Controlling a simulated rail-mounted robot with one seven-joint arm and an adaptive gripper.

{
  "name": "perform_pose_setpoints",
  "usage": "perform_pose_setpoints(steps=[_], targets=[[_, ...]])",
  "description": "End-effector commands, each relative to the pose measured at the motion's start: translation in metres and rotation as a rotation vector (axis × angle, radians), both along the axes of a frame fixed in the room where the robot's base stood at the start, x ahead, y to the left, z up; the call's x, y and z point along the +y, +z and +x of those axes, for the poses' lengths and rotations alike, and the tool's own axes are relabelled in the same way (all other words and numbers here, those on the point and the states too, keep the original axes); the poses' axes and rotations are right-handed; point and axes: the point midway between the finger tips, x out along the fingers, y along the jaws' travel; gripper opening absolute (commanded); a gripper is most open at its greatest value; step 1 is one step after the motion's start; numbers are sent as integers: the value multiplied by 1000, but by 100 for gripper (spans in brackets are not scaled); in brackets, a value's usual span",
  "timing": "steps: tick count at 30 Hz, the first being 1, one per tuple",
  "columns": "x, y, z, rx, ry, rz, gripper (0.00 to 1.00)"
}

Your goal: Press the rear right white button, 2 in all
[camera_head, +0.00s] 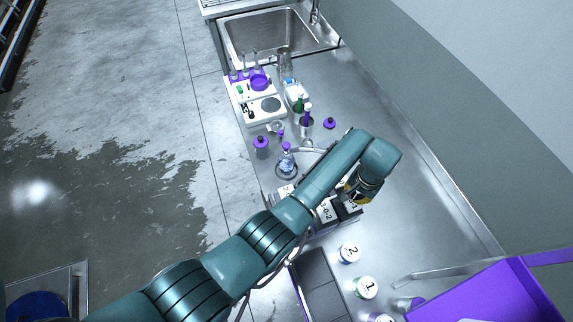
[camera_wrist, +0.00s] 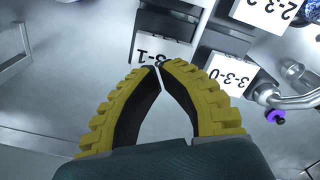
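My gripper (camera_head: 354,192) is over the dark units with white labelled faces (camera_head: 326,212) in the middle of the bench. In the wrist view the yellow ridged fingers of my gripper (camera_wrist: 159,67) meet at their tips, with nothing held between them. Just beyond the tips is a white face with upside-down marking (camera_wrist: 150,52), ending in 3-1. A second white labelled face (camera_wrist: 226,76) is to its right, and a third (camera_wrist: 272,12) is at the top right. I cannot make out a separate white button; my arm and fingers hide part of the units.
Numbered white-lidded jars (camera_head: 348,252) and a purple bin (camera_head: 490,292) stand at the near right. Purple-capped bottles (camera_head: 261,146), a white scale (camera_head: 262,108) and a sink (camera_head: 265,35) lie farther back. The bench strip along the right wall is clear.

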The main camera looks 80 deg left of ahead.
Motion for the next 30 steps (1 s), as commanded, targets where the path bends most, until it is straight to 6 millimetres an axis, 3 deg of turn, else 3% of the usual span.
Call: perform_pose_setpoints(steps=[8, 30], targets=[[0, -2, 0, 0, 0, 0, 0], [0, -32, 0, 0, 0, 0, 0]])
